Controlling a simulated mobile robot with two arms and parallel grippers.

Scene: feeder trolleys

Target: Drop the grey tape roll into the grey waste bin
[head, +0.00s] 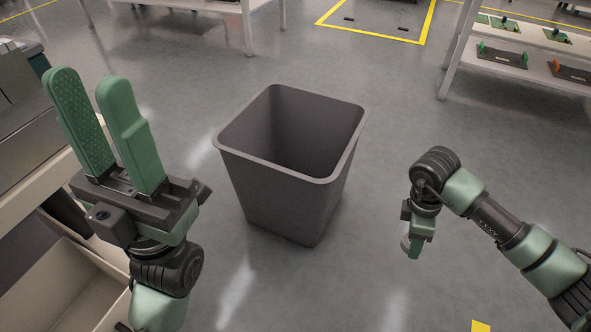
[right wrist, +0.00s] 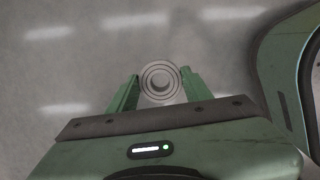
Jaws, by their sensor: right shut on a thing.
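The grey waste bin (head: 280,190) stands upright on the floor in the middle of the head view, its open top facing up. The part of its inside that shows looks empty. The grey tape roll (right wrist: 160,81) shows in the right wrist view as a ring between the fingers. My right gripper (right wrist: 159,88) is shut on it. In the head view my right gripper (head: 413,248) points down over the floor, to the right of the bin and apart from it; the roll cannot be made out there. My left gripper (head: 92,95) is open and empty, pointing up left of the bin.
A bench or trolley (head: 30,185) with a pale box (head: 65,285) below stands at the left edge. A white shelf trolley (head: 520,60) with green boards is at the back right. A yellow-marked floor area (head: 380,20) lies behind the bin. The floor around the bin is clear.

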